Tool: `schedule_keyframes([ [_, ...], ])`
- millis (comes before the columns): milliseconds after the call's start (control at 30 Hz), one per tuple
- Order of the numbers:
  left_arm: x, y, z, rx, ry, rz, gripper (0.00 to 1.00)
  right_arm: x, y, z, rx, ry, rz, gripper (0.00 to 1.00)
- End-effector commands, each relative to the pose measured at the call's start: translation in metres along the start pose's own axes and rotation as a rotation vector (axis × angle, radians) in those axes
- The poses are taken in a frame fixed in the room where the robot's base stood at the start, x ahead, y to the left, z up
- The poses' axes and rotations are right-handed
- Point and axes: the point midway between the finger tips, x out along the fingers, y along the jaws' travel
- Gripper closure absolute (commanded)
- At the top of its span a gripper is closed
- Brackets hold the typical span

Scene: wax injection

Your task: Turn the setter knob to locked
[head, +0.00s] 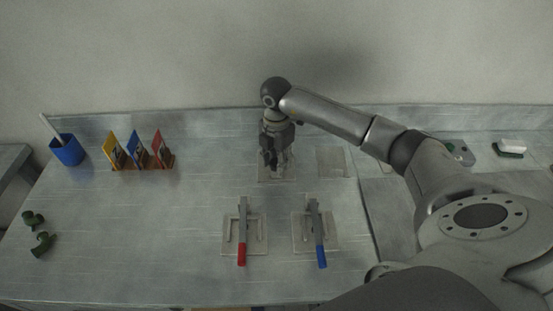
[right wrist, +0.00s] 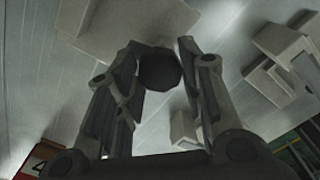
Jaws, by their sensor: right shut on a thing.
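My right gripper (head: 273,162) points down over a pale square plate (head: 284,178) at the back middle of the table. In the right wrist view the right gripper (right wrist: 160,75) is shut on a dark round knob (right wrist: 159,70), one finger on each side of it. In the head view the gripper hides the knob. I cannot read the knob's setting or see any mark on it. My left gripper is not in view.
Two plates with levers, one red-tipped (head: 242,253) and one blue-tipped (head: 321,255), stand in front of the gripper. A bare plate (head: 332,162) lies to its right. A blue cup (head: 68,151), several coloured cards (head: 137,151) and green pieces (head: 42,243) are at left.

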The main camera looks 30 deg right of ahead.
Motion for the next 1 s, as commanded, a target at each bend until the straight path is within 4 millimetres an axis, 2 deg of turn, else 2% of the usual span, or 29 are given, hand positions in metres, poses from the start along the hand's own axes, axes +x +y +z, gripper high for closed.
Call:
schedule_keyframes([
  [567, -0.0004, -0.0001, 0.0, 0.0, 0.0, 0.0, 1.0, -0.002, 0.0013, 0.0016, 0.039, -0.003, 0.005, 0.88],
  [600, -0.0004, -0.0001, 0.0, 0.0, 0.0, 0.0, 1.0, -0.0021, 0.0014, 0.0016, 0.039, -0.003, 0.005, 0.63],
  [767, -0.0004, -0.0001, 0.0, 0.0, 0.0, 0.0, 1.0, -0.0016, 0.0011, 0.0012, 0.038, -0.002, 0.004, 0.43],
  [1000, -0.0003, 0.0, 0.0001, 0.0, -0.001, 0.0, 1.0, -0.0007, 0.0005, 0.0005, 0.036, -0.001, 0.002, 0.42],
])
